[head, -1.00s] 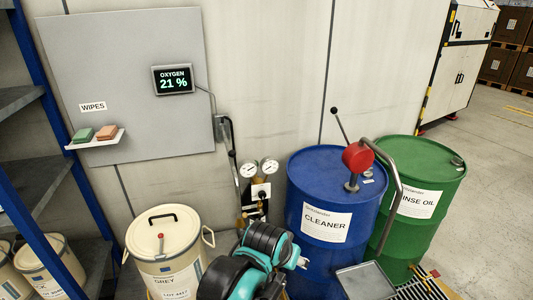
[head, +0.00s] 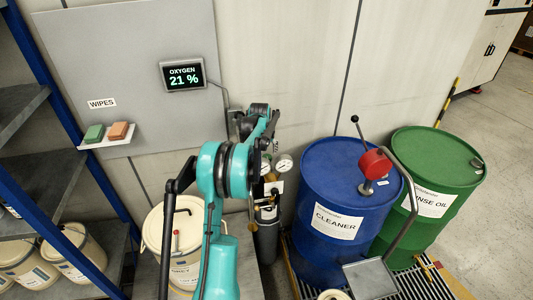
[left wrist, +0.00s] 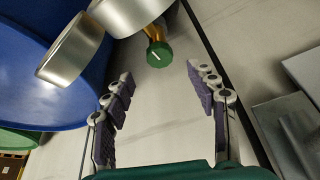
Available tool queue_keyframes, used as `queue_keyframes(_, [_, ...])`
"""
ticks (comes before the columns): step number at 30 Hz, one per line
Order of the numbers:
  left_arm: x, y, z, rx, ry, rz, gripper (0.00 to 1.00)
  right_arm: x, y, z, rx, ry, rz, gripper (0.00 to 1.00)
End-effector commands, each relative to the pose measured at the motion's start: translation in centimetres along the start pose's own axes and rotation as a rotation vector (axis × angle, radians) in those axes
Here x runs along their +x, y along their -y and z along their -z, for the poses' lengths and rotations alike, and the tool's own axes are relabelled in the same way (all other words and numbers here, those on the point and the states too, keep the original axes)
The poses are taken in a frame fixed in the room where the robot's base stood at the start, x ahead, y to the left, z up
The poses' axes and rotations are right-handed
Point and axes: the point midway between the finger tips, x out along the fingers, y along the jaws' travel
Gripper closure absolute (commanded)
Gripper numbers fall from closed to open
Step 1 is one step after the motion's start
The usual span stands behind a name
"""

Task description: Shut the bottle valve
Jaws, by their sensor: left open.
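The bottle valve shows in the left wrist view as a green round knob (left wrist: 158,54) with a pale line across it, on a brass stem. My left gripper (left wrist: 160,88) is open and empty, its two fingers apart to either side below the knob in that picture. The knob is clear of both fingers. In the head view the dark gas bottle (head: 267,240) stands upright against the wall, left of the blue drum; my left arm hides its valve. A white-faced gauge (head: 284,166) shows beside the arm. My right gripper is out of view.
Two silver gauge bodies (left wrist: 75,56) sit close to the knob, upper left in the left wrist view. The blue cleaner drum (head: 325,245) with its red-headed pump (head: 375,162) and the green drum (head: 445,160) stand right. A cream bucket (head: 155,235) is partly behind my arm.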

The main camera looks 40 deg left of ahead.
Motion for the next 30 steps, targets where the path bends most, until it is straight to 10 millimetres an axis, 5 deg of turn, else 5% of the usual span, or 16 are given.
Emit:
queue_keyframes(12, [6.3,-0.1,0.0,0.000,-0.001,0.000,0.42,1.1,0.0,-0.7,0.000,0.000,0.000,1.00])
queue_keyframes(24, [7.2,-0.1,0.0,0.001,-0.001,0.000,0.42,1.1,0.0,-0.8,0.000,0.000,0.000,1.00])
queue_keyframes(30, [7.2,-0.1,0.0,0.001,-0.001,0.000,0.92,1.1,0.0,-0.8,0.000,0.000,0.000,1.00])
